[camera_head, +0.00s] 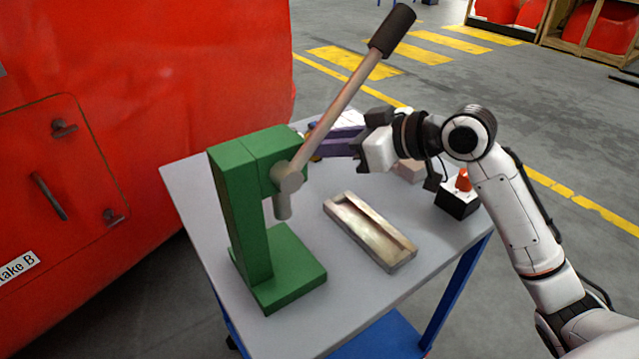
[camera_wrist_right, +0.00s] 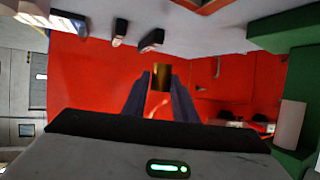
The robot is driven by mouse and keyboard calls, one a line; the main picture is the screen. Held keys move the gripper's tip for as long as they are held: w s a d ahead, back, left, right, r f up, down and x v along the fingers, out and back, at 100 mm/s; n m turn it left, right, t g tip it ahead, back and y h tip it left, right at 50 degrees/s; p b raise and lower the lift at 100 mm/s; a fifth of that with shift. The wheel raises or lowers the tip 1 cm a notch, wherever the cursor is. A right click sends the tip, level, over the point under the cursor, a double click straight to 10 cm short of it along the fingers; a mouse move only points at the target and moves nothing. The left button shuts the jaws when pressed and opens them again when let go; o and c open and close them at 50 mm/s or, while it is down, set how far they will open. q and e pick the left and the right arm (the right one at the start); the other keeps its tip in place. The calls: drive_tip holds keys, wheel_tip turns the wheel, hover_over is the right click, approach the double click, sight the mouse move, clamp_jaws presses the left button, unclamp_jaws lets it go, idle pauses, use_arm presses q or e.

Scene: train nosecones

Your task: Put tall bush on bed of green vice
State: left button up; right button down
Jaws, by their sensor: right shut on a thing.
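The green vice (camera_head: 252,215) stands upright on the table, with its flat green bed (camera_head: 297,265) at the bottom and its grey ram above the bed. The bed looks empty. My right gripper (camera_head: 312,146) is behind the vice's lever, above the table and to the right of the vice's top. It is shut on a small brass-coloured piece, the tall bush (camera_wrist_right: 161,77), which shows between the fingertips in the right wrist view. In the head view the lever partly hides the fingertips and the bush. My left gripper is not in view.
The long lever (camera_head: 345,95) slants up right from the vice. A metal tray (camera_head: 340,215) lies right of the bed. A box with a red button (camera_head: 458,203) stands near the table's (camera_head: 440,245) right edge. A large red body (camera_head: 150,100) stands at left.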

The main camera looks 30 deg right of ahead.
sight(323, 194)
wheel_tip(323, 194, down, 3)
drive_tip(key=shift+s+f, duration=0.1)
drive_tip(key=shift+s, duration=0.05)
drive_tip(key=shift+f+b, duration=0.55)
drive_tip(key=shift+f, duration=1.65)
drive_tip(key=shift+f, duration=0.1)
drive_tip(key=c, duration=1.4)
unclamp_jaws()
drive_tip(key=shift+c, duration=0.2)
